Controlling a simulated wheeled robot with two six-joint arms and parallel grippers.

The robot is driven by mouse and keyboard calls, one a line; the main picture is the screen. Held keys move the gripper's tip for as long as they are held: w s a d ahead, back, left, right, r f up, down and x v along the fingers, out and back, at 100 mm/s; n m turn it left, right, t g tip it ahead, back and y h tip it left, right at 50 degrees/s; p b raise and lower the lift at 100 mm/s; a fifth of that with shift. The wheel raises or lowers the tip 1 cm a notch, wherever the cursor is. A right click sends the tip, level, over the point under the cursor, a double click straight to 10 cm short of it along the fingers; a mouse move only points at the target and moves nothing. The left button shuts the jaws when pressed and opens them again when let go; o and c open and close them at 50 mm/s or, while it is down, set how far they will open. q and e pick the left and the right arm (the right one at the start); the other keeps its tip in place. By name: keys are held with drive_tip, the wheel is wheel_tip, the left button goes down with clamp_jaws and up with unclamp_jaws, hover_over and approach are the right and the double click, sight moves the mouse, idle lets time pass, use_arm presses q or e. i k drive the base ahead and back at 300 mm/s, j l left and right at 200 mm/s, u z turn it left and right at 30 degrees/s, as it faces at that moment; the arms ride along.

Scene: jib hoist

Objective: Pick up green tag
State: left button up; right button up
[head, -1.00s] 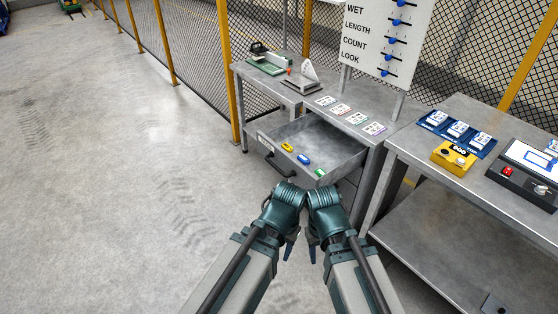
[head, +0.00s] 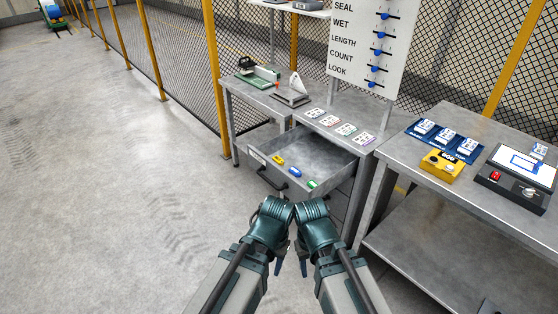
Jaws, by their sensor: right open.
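The green tag (head: 311,184) is a small piece lying in the open grey drawer (head: 327,176), near its front right corner. A blue tag (head: 295,172) and a yellow tag (head: 278,160) lie in a row with it. My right gripper (head: 302,268) points down below the drawer in the picture, apart from the tags, open and empty. My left gripper (head: 278,268) hangs beside it, also apart from the tags. Its jaws are too small and dark to read.
The bench (head: 345,108) above the drawer bears several cards and a green-based device (head: 258,76). A second table (head: 400,150) at right holds blue trays, a yellow box (head: 442,165) and a black panel (head: 513,180).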

sight(312, 184)
drive_tip(key=i+j+z, duration=0.1)
drive_tip(key=i+z, duration=0.3)
drive_tip(key=i+j+z, duration=0.2)
drive_tip(key=z, duration=0.25)
drive_tip(key=i+j, duration=0.05)
drive_tip(key=i, duration=0.05)
